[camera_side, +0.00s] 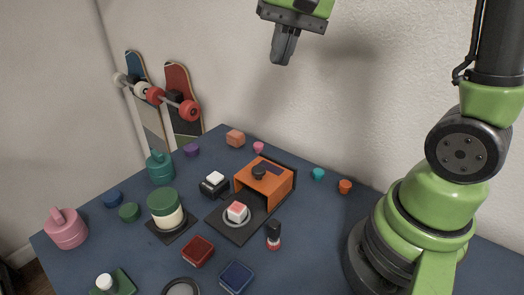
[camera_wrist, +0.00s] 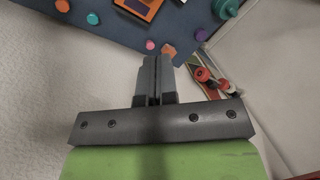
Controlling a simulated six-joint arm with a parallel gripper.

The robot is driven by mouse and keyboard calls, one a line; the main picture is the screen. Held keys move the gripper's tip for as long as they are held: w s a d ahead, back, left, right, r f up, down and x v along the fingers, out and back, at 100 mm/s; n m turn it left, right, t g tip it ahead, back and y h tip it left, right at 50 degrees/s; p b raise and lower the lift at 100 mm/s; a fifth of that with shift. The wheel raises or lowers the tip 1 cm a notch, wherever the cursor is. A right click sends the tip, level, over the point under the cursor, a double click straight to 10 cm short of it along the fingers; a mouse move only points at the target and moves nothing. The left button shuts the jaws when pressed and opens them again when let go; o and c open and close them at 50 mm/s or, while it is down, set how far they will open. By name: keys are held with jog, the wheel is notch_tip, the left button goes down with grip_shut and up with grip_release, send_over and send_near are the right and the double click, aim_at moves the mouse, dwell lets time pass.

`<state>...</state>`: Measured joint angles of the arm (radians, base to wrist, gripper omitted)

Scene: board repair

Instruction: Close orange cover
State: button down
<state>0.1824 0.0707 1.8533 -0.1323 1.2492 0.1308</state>
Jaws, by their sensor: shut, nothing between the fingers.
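The orange cover (camera_side: 268,188) is a box-like shell with a dark knob (camera_side: 259,172) and a dark panel on top. It sits at the back end of a dark base plate (camera_side: 240,236). The cover also shows, cut off, at the top of the wrist view (camera_wrist: 136,8). My gripper (camera_side: 281,60) is shut and empty, high above the table behind the cover. Its closed fingers also show in the wrist view (camera_wrist: 157,62).
Around the plate stand a black block with a white button (camera_side: 214,185), a black and red cylinder (camera_side: 273,236), a red box (camera_side: 198,251) and a green-topped cylinder (camera_side: 165,209). Small coloured pieces lie near the back edge. Skateboards (camera_side: 182,105) lean on the wall. Air around my gripper is clear.

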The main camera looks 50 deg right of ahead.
jog(key=w+d+f+m+g, duration=0.2)
jog(key=w+d+f, duration=0.1)
jog(key=w+f, duration=0.15)
jog(key=m+g+y, duration=0.1)
jog(key=m+g, duration=0.1)
send_near(264, 178)
jog(key=w+d+f, duration=0.3)
jog(key=d, duration=0.1)
jog(key=a, duration=0.1)
jog(key=s+a+f, duration=0.1)
jog(key=a, duration=0.1)
jog(key=shift+s+a+f, duration=0.1)
jog(key=shift+s+f, duration=0.25)
jog(key=shift+s+a+f, duration=0.1)
jog(key=shift+s+a, duration=0.15)
jog(key=shift+a, duration=0.2)
